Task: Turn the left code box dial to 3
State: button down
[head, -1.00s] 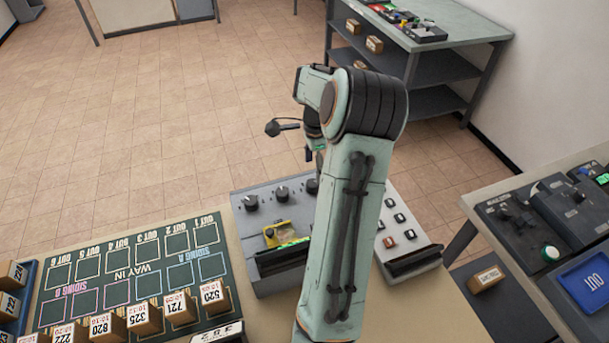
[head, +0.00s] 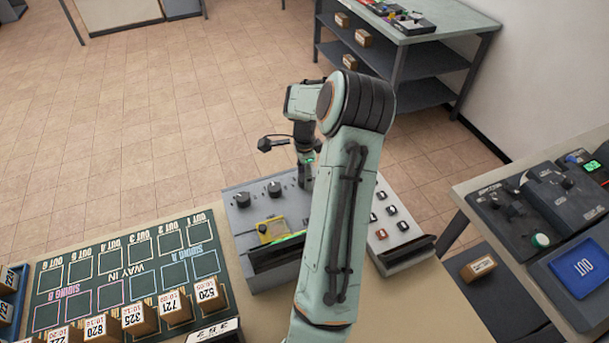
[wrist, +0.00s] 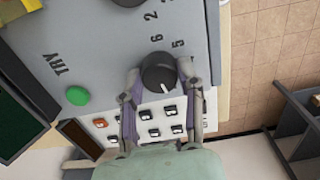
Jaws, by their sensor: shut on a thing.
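The grey code box (head: 238,228) stands on the bench, left of my arm in the head view. Two black dials (head: 242,200) and (head: 274,188) show along its back edge. My gripper (wrist: 160,74) is shut on a black dial (wrist: 157,68) in the wrist view, one finger on each side. The dial's white mark points toward the lower part of that view. The printed numbers 2, 6 and 5 show near it. Another dial is cut off at the top edge. In the head view my arm partly hides the gripped area.
A green button (wrist: 78,96) beside the word TRY sits near the gripped dial. A keypad box (head: 398,250) with several small switches stands to the right. A dark board (head: 125,295) with numbered wooden blocks lies left. A yellow panel (head: 271,230) is on the code box.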

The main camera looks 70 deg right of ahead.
jog(key=shift+n, duration=0.3)
jog(key=n, duration=0.3)
jog(key=shift+f, duration=0.1)
jog(key=shift+n, duration=2)
jog(key=c, duration=0.7)
grip_release()
